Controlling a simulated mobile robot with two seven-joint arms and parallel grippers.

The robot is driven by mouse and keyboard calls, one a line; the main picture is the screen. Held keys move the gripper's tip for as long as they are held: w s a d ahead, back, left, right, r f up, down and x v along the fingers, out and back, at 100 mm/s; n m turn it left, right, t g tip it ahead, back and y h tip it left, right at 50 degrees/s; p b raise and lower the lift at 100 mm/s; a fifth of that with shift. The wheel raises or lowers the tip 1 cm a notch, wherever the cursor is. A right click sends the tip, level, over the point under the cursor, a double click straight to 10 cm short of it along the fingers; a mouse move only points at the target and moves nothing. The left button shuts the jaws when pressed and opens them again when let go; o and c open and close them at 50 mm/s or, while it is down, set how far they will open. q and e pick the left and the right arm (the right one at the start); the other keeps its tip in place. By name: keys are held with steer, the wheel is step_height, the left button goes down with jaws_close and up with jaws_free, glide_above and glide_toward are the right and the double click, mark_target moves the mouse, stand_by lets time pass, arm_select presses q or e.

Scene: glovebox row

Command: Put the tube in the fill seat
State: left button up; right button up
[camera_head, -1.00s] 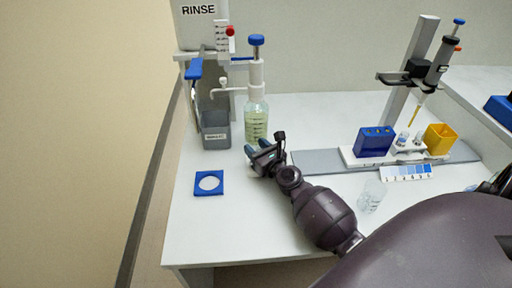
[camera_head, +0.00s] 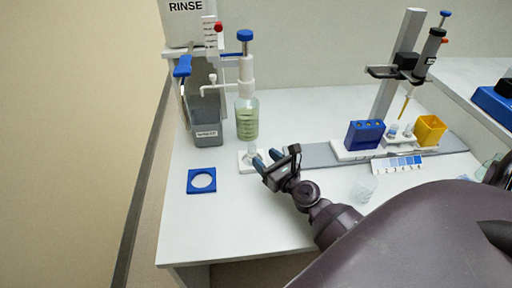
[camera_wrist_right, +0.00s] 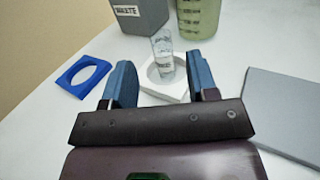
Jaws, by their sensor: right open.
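A small clear tube (camera_head: 252,149) stands in a white seat block (camera_head: 244,165) in front of the green-marked dispenser bottle (camera_head: 246,118). In the right wrist view the tube (camera_wrist_right: 163,52) looks upright, its lower end in the round opening of the white block (camera_wrist_right: 172,92). My right gripper (camera_head: 266,158) is open and empty, just right of and in front of the block. In the wrist view its blue fingers (camera_wrist_right: 158,72) are spread to either side of the tube's line, with the tube beyond them and apart from both. My left gripper is not in view.
A grey waste bin (camera_head: 207,120) stands at the back left, below the dispenser spout. A blue square frame (camera_head: 202,190) lies front left. A blue rack (camera_head: 364,135), yellow box (camera_head: 430,130) and pipette stand (camera_head: 398,70) are at right. A clear cup (camera_head: 364,188) stands right of my wrist.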

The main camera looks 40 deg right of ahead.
steer(key=shift+s+f, duration=0.15)
steer(key=shift+s, duration=0.55)
steer(key=shift+s+r+b, duration=0.2)
steer(key=shift+s+b, duration=0.1)
steer(key=shift+s, duration=0.5)
